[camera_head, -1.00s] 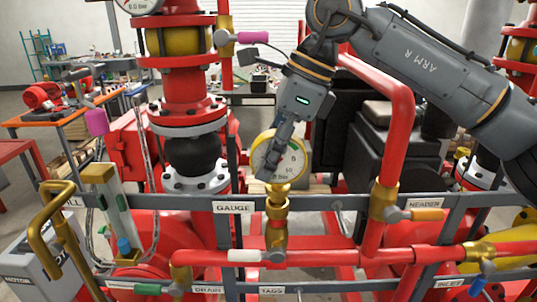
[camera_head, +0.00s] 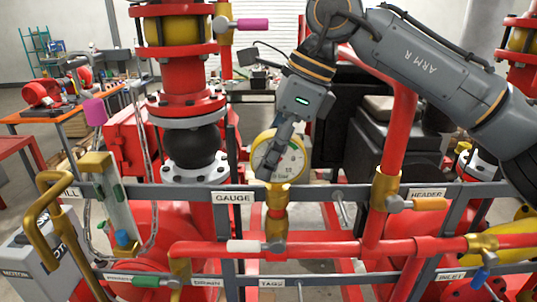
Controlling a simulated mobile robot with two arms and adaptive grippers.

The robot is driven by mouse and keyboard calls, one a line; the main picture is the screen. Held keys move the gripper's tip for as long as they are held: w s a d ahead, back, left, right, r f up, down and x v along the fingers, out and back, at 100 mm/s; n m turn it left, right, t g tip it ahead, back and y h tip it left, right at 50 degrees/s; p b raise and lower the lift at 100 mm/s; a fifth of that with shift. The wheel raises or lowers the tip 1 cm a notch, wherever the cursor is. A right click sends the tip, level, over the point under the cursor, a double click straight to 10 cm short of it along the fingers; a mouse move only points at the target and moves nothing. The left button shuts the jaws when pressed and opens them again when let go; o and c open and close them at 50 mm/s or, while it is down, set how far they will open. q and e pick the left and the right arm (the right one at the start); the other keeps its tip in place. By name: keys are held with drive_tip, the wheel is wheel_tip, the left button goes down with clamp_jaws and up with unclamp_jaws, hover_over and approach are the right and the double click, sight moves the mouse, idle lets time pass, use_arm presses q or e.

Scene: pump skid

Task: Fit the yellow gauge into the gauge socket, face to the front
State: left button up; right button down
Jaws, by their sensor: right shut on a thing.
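The yellow gauge (camera_head: 293,160) has a white round dial that faces the front. My right gripper (camera_head: 272,158) is shut on it from above, with a finger across the left part of the dial. My left gripper is not in view.
A grey rail (camera_head: 340,193) with labels runs across the front, close to the socket. A red pipe (camera_head: 397,130) rises to the right, and a red flanged column (camera_head: 188,85) stands to the left. A valve with a white handle (camera_head: 243,246) sits below the socket.

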drive_tip(key=c, duration=0.9)
unclamp_jaws()
